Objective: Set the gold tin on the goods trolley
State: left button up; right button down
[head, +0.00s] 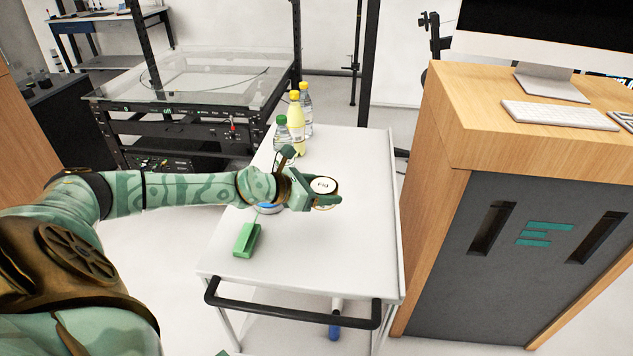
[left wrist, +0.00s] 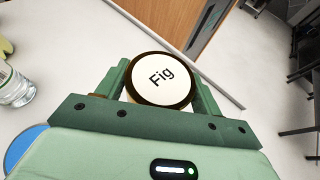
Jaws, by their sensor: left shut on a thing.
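The gold tin (head: 324,187) has a round white lid with a dark gold rim. In the left wrist view the tin (left wrist: 161,80) shows its lid, marked "Fig", between the two fingers. My left gripper (head: 318,195) is shut on the tin, over the white top of the goods trolley (head: 350,245). I cannot tell whether the tin's base touches the trolley top, as the gripper hides its lower part. My right gripper is not in view.
Several bottles, including a yellow one (head: 296,122), stand at the trolley's far left. A green block (head: 246,240) lies near its front left. A blue round thing (head: 268,208) is partly hidden under my arm. A wooden desk (head: 450,150) stands right. The trolley's right side is clear.

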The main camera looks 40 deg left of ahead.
pick_arm(q)
jog(key=w+a+r, duration=0.1)
jog(key=a+r, duration=0.2)
jog(key=a, duration=0.5)
jog(key=d+f+p, duration=0.1)
jog(key=d, duration=0.2)
jog(key=d+f+p, duration=0.1)
jog(key=d+p, duration=0.1)
jog(key=d, duration=0.1)
jog(key=d+f+p, duration=0.1)
jog(key=d, duration=0.2)
jog(key=shift+w+d+f+p, duration=0.1)
jog(key=shift+f+p, duration=0.15)
jog(key=shift+p, duration=0.15)
jog(key=b, duration=0.2)
send_over(341, 238)
jog(key=a, duration=0.1)
notch_tip(341, 238, down, 5)
jog(key=shift+w+a+f, duration=0.1)
jog(key=shift+a+f, duration=0.05)
jog(key=shift+f, duration=0.05)
jog(key=shift+d+f, duration=0.35)
jog(key=shift+f, duration=0.05)
jog(key=f, duration=0.1)
jog(key=f+b, duration=0.2)
jog(key=f, duration=0.1)
jog(key=shift+d, duration=0.3)
jog(key=shift+r, duration=0.2)
